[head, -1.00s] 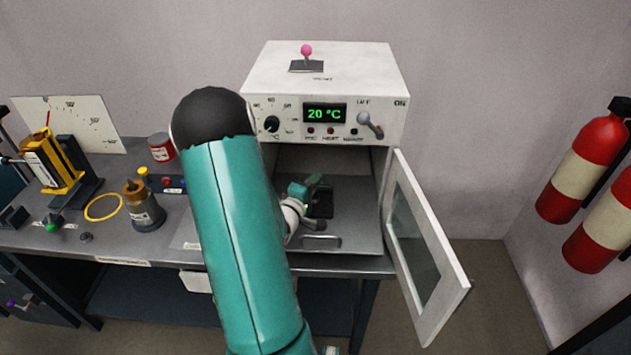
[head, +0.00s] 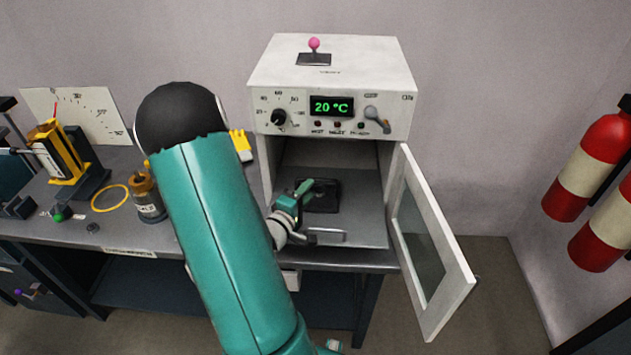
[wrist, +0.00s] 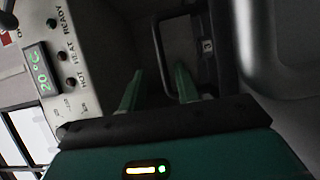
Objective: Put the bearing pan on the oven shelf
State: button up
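The bearing pan (head: 322,200) is a small dark square pan. It lies flat on the grey oven shelf (head: 358,208), inside the open oven (head: 335,85). My gripper (head: 306,187) has green fingers and reaches into the oven mouth, at the pan's left edge in the head view. The pan's dark rim (wrist: 203,45) shows just beyond the fingertips there. Whether a finger touches the pan cannot be told.
The oven door (head: 432,245) hangs open to the right. Fire extinguishers (head: 588,165) hang at far right.

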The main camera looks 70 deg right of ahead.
jog(key=shift+v, duration=2)
